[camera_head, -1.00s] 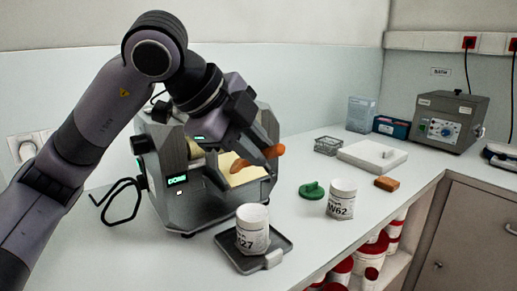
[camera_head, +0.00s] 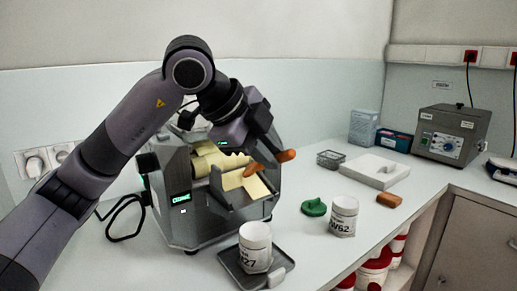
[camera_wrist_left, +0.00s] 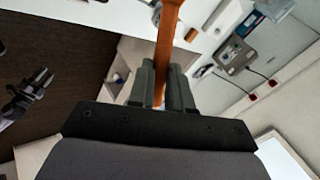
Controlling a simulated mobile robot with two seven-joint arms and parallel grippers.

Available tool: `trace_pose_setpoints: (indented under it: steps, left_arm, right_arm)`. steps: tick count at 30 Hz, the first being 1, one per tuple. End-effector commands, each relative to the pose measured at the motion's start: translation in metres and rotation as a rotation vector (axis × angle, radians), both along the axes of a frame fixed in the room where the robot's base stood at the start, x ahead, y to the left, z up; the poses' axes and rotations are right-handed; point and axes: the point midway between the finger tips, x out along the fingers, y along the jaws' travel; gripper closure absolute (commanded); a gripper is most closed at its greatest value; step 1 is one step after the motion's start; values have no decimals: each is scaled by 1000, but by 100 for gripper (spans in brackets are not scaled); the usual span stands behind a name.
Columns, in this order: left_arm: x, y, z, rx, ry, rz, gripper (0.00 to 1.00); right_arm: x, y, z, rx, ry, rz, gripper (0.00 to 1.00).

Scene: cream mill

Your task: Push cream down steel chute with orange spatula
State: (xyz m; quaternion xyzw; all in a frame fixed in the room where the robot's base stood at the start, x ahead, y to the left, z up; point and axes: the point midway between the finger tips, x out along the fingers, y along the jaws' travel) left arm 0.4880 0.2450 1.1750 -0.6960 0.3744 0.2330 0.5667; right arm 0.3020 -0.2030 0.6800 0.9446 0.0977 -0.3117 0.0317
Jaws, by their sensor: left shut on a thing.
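My left gripper (camera_head: 262,158) is shut on the orange spatula (camera_head: 285,156), above the front of the mill (camera_head: 185,205). In the left wrist view, the spatula's orange handle (camera_wrist_left: 168,40) stands between the two fingers (camera_wrist_left: 160,85). The spatula's other orange end points down at the steel chute (camera_head: 215,188); whether it touches the cream is unclear. Pale yellow cream (camera_head: 257,188) lies on the chute and on the rollers (camera_head: 220,160). A white jar marked 27 (camera_head: 255,247) stands below the chute on a dark tray (camera_head: 233,265). A dark gripper-like shape (camera_wrist_left: 28,92), perhaps my right gripper, shows in the left wrist view.
A white jar marked W62 (camera_head: 343,215), a green lid (camera_head: 314,208) and a brown block (camera_head: 389,200) stand right of the mill. The counter between is clear.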

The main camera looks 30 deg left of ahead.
Motion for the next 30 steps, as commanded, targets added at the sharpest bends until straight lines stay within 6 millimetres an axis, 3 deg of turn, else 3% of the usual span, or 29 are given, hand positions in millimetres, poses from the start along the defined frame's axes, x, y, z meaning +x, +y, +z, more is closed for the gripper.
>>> trace_pose_setpoints:
  steps: [30]
  left_arm:
    - [-19, -50, -25, 1, 1, -2, 100]
  right_arm:
    - [0, 0, -26, 0, 0, 0, 57]
